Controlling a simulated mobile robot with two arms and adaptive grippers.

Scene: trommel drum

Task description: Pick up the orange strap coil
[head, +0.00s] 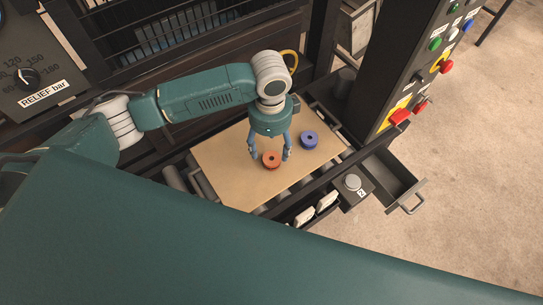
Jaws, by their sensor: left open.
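The orange strap coil (271,160) is a small flat ring with a dark hole in its middle. It lies on a tan board (225,165) in the head view. My left gripper (270,156) points down over it with its fingers apart. One fingertip is to the left of the coil and the other to its right. I cannot tell whether either finger touches the coil. My right gripper is not in the view.
A blue coil (309,140) lies on the board to the right of the gripper. A dark tray with a handle (395,178) is at the right, below a control panel (419,80) with buttons. A grey round knob (352,182) stands by the board's right edge.

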